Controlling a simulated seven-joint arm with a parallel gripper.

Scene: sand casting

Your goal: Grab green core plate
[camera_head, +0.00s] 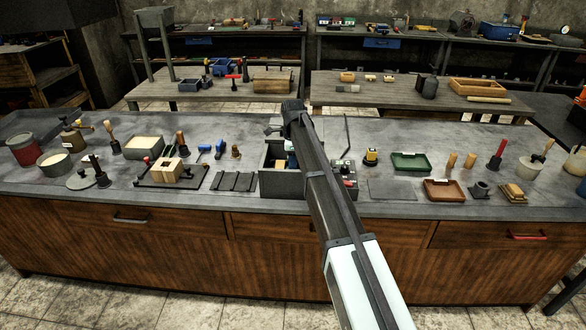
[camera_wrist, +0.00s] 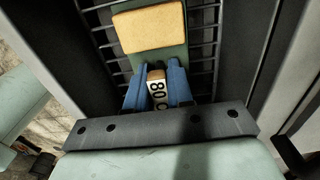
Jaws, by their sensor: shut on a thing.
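The green core plate (camera_wrist: 173,53) shows in the wrist view. It is a green plate bearing a yellow block (camera_wrist: 150,27). A pale tab with black numerals (camera_wrist: 158,95) is at its near end. My gripper (camera_wrist: 157,76) has its two blue fingers shut on this tab, one on each side. The plate lies between dark slatted walls. In the head view my arm reaches over a grey open box (camera_head: 282,185) on the bench. The arm covers much of the box there, so the plate and fingertips cannot be made out clearly.
A small control box with a red button (camera_head: 345,172) stands right of the grey box. A dark slatted plate (camera_head: 235,181) lies to its left. Farther right are a green tray (camera_head: 411,162) and a brown tray (camera_head: 444,190). The grey box walls are close around my gripper.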

